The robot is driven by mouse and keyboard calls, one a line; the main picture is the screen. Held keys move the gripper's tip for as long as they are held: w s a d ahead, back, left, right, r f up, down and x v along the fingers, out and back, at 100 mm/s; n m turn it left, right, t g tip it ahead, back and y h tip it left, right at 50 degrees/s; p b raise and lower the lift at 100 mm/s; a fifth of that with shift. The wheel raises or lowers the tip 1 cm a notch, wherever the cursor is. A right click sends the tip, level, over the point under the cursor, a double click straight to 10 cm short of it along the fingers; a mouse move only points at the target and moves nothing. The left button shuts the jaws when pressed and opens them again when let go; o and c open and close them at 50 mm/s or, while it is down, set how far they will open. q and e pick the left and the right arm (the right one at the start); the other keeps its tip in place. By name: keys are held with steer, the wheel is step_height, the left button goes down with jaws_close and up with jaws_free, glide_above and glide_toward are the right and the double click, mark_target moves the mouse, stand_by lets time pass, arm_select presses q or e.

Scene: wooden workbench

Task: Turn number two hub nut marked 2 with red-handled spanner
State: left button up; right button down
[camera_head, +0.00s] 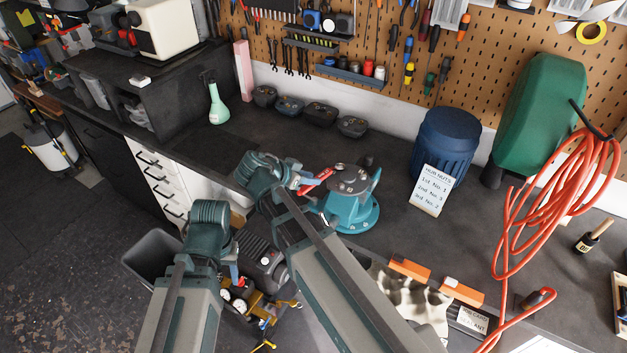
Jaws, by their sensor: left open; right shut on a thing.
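The teal hub stand (352,216) stands on the dark bench, with a grey round top (351,180) carrying several small dark nuts. The number marks on the nuts are too small to read, so I cannot tell which is number 2. My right gripper (305,184) is at the left side of the hub, shut on the red-handled spanner (319,179). The spanner reaches toward the hub's top; whether its head touches a nut cannot be told. My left gripper (236,278) is open, low and left of the hub, over a bin area and partly hidden by my arm.
A card (430,191) listing hub nuts, with No. 1, No. 3, No. 2 in order, leans on a blue drum (448,146). A green spray bottle (217,104) and several dark cases (320,115) stand behind. An orange hose (545,200) hangs at right.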

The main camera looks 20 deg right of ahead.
steer(key=shift+w, duration=0.15)
steer(key=shift+w+a+m+g+h, duration=0.15)
steer(key=shift+w+a+m+g, duration=0.1)
steer(key=shift+w+m+g, duration=0.35)
steer(key=shift+w+a+m+g+h, duration=0.2)
steer(key=shift+w+m+g, duration=0.2)
steer(key=shift+w+m, duration=0.3)
steer(key=shift+s, duration=0.1)
steer(key=w+m+g, duration=0.2)
steer(key=shift+w+a, duration=0.15)
steer(key=shift+w, duration=0.2)
